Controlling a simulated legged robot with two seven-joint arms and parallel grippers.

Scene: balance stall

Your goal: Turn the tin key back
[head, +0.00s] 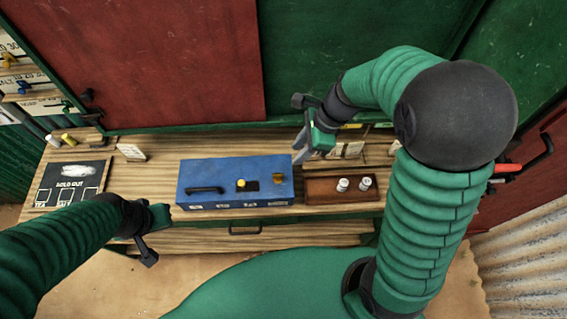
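A blue tin (222,170) lies on the wooden counter, with a black handle at its left. A yellow knob (240,184) sits on its top beside a dark slot. A small brass-coloured piece (279,179), which looks like the key, is at the tin's right; its exact turn is too small to read. My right gripper (301,149) hangs above and behind the tin's right end, apart from it; its grey fingers look parted and empty. My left gripper (152,235) is in front of the counter, left of the tin, touching nothing; its fingertips are unclear.
A brown wooden tray (322,197) with two white-topped pieces stands right of the tin. A dark sold-out board (70,186) lies at the counter's left end, near small cards and cylinders. Red and green panels rise behind the counter. A drawer handle (245,230) is below the tin.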

